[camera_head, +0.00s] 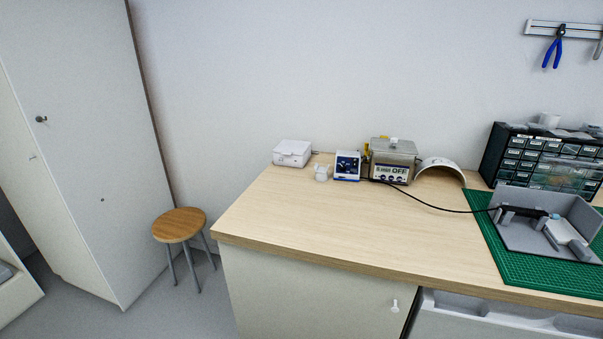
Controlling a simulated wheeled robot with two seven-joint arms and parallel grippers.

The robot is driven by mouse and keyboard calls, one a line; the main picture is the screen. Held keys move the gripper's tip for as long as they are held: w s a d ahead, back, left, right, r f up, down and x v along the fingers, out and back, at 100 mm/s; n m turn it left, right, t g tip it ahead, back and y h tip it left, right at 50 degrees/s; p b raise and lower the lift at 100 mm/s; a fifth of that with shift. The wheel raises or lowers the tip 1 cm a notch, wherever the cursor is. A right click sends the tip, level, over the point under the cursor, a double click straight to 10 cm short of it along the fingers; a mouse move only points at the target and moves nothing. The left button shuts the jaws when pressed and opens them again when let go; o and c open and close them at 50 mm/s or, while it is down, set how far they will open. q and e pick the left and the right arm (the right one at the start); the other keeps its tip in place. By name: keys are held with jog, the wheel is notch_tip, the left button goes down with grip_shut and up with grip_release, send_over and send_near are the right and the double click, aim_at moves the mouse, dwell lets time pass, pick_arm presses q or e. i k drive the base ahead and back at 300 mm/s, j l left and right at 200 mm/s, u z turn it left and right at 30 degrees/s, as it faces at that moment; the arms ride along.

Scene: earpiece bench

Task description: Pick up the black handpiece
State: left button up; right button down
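The black handpiece (525,211) lies at the right of the bench, across supports in a grey open-sided tray (517,237). The tray stands on a green cutting mat (510,268). A black cord (437,207) runs left from the handpiece across the bench to a small white and blue box with a dark display (347,166). Neither of my grippers shows in the head view.
The wooden bench top (330,215) is clear at its middle and front. A white box (292,152), a metal ultrasonic cleaner (392,160) and a white arched piece (440,167) stand along the back. A drawer cabinet (545,158) stands behind the mat. A stool (179,224) is left.

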aim_at(520, 212)
jog(key=z, duration=1.3)
